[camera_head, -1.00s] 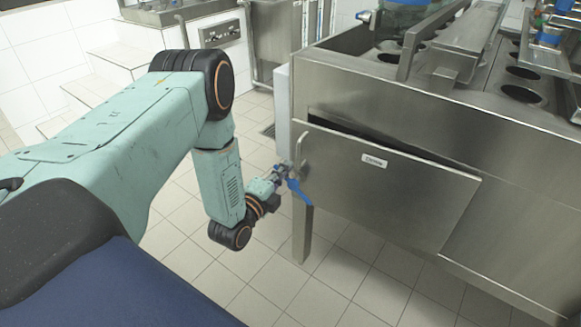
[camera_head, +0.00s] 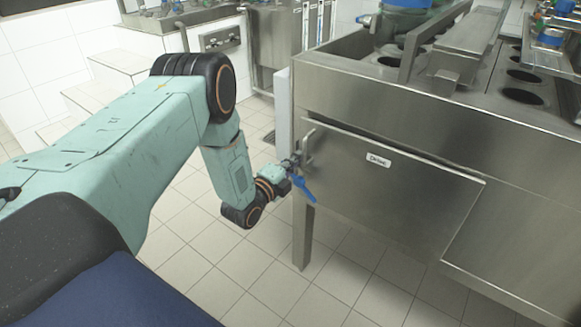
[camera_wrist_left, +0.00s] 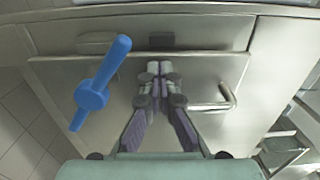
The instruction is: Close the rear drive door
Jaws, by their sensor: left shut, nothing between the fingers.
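The drive door (camera_head: 390,190) is a steel panel with a small white label on the side of the steel machine. My right gripper is not in view.
A blue lever (camera_head: 303,188) sticks out beside my left gripper, and it looms large in the left wrist view (camera_wrist_left: 92,95). A machine leg (camera_head: 303,235) stands below the door's left end. The tiled floor (camera_head: 215,280) in front is clear.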

